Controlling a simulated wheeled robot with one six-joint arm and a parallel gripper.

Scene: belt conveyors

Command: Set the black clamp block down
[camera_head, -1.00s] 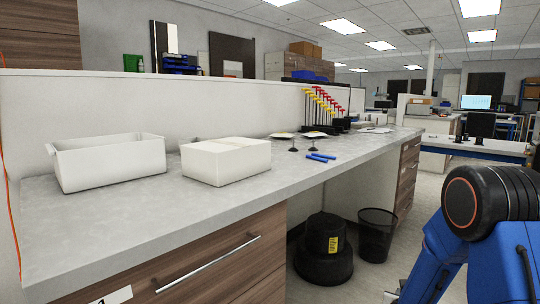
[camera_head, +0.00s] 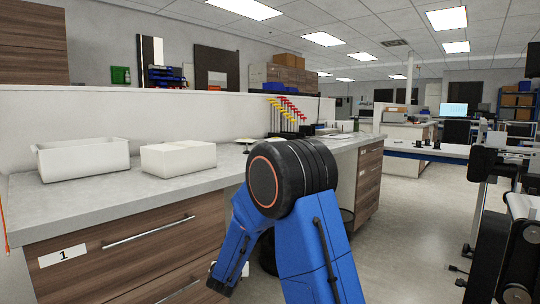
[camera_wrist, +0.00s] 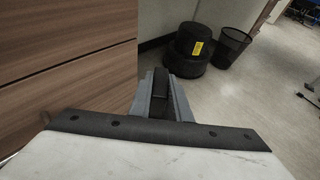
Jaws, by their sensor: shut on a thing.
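My gripper (camera_wrist: 160,101) shows in the wrist view, its two grey fingers close together. A small black block (camera_wrist: 160,82), which looks like the black clamp block, is held between them. It hangs in the air beside a brown wood-grain drawer front, above the floor. In the head view my arm crosses the middle, and the block cannot be made out there.
A grey worktop (camera_head: 100,205) over wooden drawers carries a white open bin (camera_head: 82,160) and a white box (camera_head: 178,158). Beneath it stand a black step stool (camera_wrist: 188,52) and a mesh wastebasket (camera_wrist: 232,47). A conveyor frame (camera_head: 515,230) is at right. Floor between is clear.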

